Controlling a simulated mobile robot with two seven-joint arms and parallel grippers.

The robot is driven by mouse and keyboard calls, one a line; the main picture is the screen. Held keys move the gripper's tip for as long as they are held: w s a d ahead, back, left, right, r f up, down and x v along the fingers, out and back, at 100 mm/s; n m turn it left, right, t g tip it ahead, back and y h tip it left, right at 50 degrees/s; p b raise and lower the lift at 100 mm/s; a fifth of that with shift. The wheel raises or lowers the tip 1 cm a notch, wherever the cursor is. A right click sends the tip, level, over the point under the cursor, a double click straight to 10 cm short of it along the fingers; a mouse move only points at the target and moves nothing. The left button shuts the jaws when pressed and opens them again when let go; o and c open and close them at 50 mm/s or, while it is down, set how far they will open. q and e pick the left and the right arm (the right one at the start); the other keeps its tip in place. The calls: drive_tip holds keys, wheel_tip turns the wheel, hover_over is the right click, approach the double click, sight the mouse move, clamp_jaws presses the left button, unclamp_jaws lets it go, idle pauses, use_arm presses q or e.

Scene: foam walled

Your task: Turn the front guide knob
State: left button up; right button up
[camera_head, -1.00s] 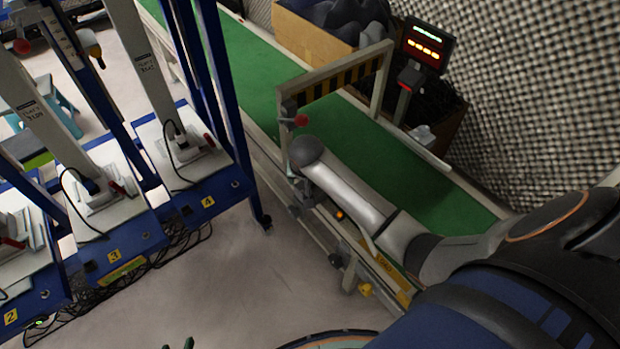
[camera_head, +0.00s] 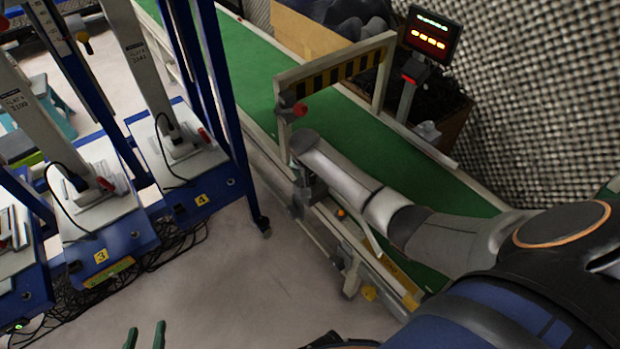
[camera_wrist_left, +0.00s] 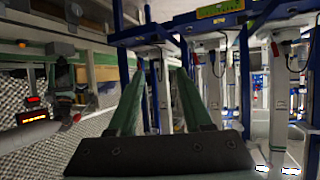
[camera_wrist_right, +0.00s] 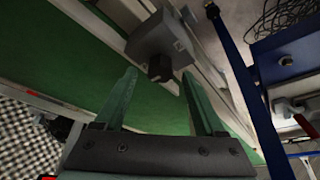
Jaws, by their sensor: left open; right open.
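A black knob (camera_wrist_right: 160,68) sits on a grey block (camera_wrist_right: 165,38) at the side rail of the green conveyor in the right wrist view. My right gripper (camera_wrist_right: 160,95) is open, its green fingers reaching toward the knob with the knob just beyond and between the tips. No contact is clear. In the head view my right arm hides most of this gripper and the knob. My left gripper (camera_head: 145,335) is open and empty at the bottom edge of the head view, over the floor. It also shows open in the left wrist view (camera_wrist_left: 160,68).
A striped gate frame (camera_head: 335,75) with a red knob (camera_head: 299,109) spans the green belt (camera_head: 245,65). A display post (camera_head: 430,38) stands behind the belt. Blue-framed stations (camera_head: 195,185) stand at the left with cables on the floor. Floor (camera_head: 235,280) between is clear.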

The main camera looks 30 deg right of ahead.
use_arm(q)
drive_tip(key=shift+w+r+t, duration=0.3)
drive_tip(key=shift+w+r, duration=0.1)
drive_tip(key=shift+r, duration=0.4)
drive_tip(key=shift+w+r+t, duration=0.3)
drive_tip(key=shift+w+r, duration=0.1)
drive_tip(key=shift+r, duration=0.35)
use_arm(e)
drive_tip(key=shift+w+d+f, duration=0.15)
drive_tip(key=shift+f, duration=0.35)
clamp_jaws()
